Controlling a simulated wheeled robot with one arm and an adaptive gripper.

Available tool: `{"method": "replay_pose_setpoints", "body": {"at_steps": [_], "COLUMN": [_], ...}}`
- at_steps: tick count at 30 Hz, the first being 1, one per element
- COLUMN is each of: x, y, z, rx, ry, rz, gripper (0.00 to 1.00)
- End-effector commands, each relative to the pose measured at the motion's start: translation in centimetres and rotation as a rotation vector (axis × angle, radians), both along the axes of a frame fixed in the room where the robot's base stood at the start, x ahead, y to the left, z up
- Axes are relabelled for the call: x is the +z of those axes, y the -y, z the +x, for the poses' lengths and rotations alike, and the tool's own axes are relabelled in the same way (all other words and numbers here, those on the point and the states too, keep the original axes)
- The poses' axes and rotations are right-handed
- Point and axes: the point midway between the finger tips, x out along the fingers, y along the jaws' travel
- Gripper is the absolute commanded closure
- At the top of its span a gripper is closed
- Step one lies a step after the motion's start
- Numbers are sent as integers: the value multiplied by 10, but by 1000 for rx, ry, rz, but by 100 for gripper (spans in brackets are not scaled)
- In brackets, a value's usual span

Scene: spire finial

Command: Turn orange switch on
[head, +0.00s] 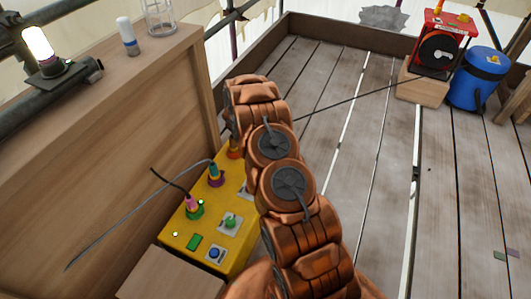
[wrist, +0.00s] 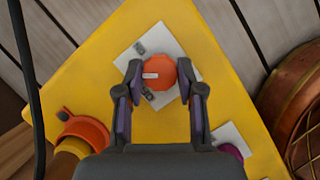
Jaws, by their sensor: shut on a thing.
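The orange switch (wrist: 160,72) is a round knob with a short white mark on its left part. It sits on a white plate (wrist: 176,36) with two small dark labels, on a yellow box (wrist: 95,60). In the wrist view my gripper (wrist: 159,78) has one finger on each side of the knob and is shut on it. The white mark points left, between the two labels. The yellow box also shows in the head view (head: 183,238), where my arm hides the orange switch and my gripper.
An orange connector (wrist: 84,130) stands on the box near the left finger. The box also bears a green switch (head: 230,222), a blue button (head: 214,253) and cabled plugs. A wooden wall (head: 120,110) stands left. Planked floor at right is mostly clear.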

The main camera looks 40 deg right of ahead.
Motion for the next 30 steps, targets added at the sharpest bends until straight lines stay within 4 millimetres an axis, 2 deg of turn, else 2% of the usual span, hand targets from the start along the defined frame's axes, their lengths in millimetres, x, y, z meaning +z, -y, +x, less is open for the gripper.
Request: {"method": "replay_pose_setpoints", "body": {"at_steps": [1, 18, 30], "x": [5, 0, 0], "y": [-1, 1, 2], "z": [4, 6, 6], "rx": [-40, -581, -857], "ry": [6, 6, 5], "rz": [-1, 0, 2], "gripper": [97, 97, 97]}}
